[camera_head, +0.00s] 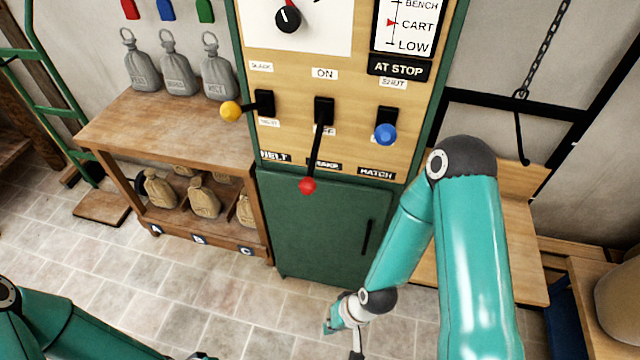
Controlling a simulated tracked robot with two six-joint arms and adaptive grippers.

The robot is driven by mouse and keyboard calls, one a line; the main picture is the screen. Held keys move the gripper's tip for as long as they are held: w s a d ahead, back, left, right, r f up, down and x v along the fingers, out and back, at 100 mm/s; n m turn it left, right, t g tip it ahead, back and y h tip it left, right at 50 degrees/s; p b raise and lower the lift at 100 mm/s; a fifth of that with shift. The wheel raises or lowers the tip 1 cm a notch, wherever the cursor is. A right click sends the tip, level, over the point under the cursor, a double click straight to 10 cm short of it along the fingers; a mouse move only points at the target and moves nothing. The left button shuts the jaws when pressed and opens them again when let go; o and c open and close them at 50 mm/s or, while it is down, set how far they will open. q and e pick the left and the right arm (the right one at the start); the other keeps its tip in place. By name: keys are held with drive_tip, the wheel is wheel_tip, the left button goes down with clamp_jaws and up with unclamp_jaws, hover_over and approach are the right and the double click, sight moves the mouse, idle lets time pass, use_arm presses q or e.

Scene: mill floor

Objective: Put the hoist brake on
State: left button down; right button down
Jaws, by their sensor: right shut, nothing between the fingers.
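The brake lever has a black slot block (324,110) on the wooden panel and a long black arm ending in a red knob (307,185). It hangs down, away from the ON label (325,74) above it and across the lower label, which it partly hides. The brake name plate (323,165) is also partly covered by the lever. My right gripper (356,352) is shut and empty at the bottom edge, partly cut off, well below the red knob and apart from it.
A yellow-knobbed lever (231,111) is left of the brake and a blue-knobbed lever (385,134) right. Above are a black dial (288,17), an AT STOP sign (399,68) and a scale marked at CART. A bench (130,120) holds grey weights. A green cabinet (320,230) stands below.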

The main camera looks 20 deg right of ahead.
sight(315, 151)
drive_tip(key=w+d+r+m+t+b, duration=0.3)
drive_tip(key=w+d+r+m+t, duration=0.15)
drive_tip(key=w, duration=0.35)
drive_tip(key=w+d+r+m+t+b, duration=0.2)
drive_tip(key=w+d+r+m+t, duration=0.2)
drive_tip(key=w+r, duration=0.3)
drive_tip(key=d+r+m+t+y+b, duration=0.1)
drive_tip(key=d+r+m+y+b, duration=0.1)
drive_tip(key=r, duration=0.5)
drive_tip(key=w+d+r+m+t+y+b, duration=0.1)
drive_tip(key=d+r+m+t+y+b, duration=0.1)
drive_tip(key=r, duration=0.5)
drive_tip(key=shift+w+d, duration=0.3)
drive_tip(key=shift+d, duration=0.1)
drive_tip(key=shift+m+t, duration=0.25)
drive_tip(key=w+a+b, duration=0.2)
drive_tip(key=w+a, duration=0.3)
drive_tip(key=a, duration=0.2)
drive_tip(key=shift+w+a, duration=0.3)
drive_tip(key=shift+w, duration=0.1)
